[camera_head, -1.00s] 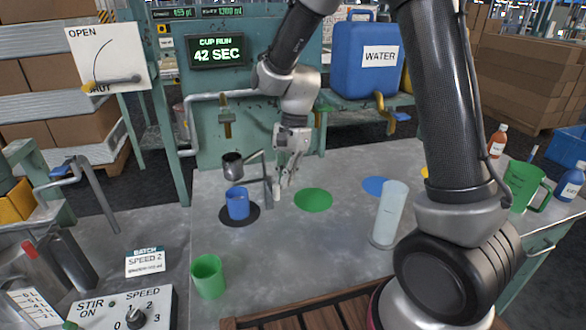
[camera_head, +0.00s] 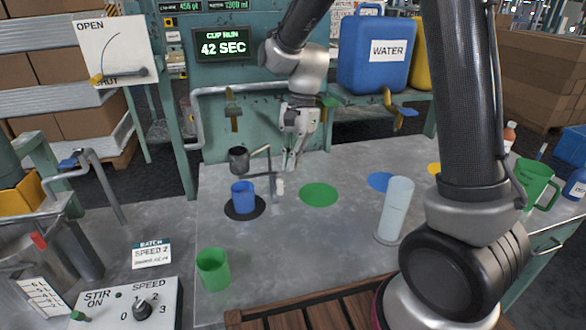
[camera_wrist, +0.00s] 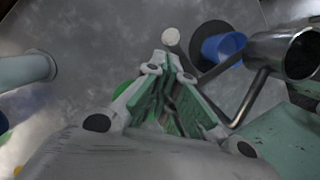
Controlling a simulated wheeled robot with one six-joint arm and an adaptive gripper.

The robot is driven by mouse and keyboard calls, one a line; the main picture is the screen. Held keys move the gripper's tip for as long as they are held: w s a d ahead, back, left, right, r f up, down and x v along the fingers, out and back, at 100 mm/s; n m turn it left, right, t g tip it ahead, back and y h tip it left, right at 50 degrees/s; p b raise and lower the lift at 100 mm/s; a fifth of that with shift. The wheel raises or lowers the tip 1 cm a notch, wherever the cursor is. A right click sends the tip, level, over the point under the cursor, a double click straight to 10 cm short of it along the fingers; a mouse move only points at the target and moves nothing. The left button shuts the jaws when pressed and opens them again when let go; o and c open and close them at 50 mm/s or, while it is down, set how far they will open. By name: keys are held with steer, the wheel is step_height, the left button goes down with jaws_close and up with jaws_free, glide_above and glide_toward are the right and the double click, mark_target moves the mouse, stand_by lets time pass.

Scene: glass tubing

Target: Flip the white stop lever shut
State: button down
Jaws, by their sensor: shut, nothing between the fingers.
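A small white upright piece (camera_head: 279,187), which looks like the stop lever's tip, stands beside a thin metal post right of the blue cup (camera_head: 243,197). In the wrist view it seems to be the round white end (camera_wrist: 171,36) on a dark arm, just beyond the fingertips. My gripper (camera_head: 290,165) is shut and empty, a little above and behind the white piece. A gap shows between them in the wrist view. Its green-padded fingers (camera_wrist: 172,65) come together there. Whether the lever stands open or shut is unclear.
A metal dipper cup (camera_head: 239,160) hangs above the blue cup, close left of my gripper. A green disc (camera_head: 319,194) lies to the right. A clear tube (camera_head: 396,208) stands at front right. An OPEN/SHUT panel (camera_head: 113,50) hangs at the left. The bench middle is clear.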

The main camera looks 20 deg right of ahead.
steer(key=v, duration=0.8)
steer(key=shift+r, duration=0.25)
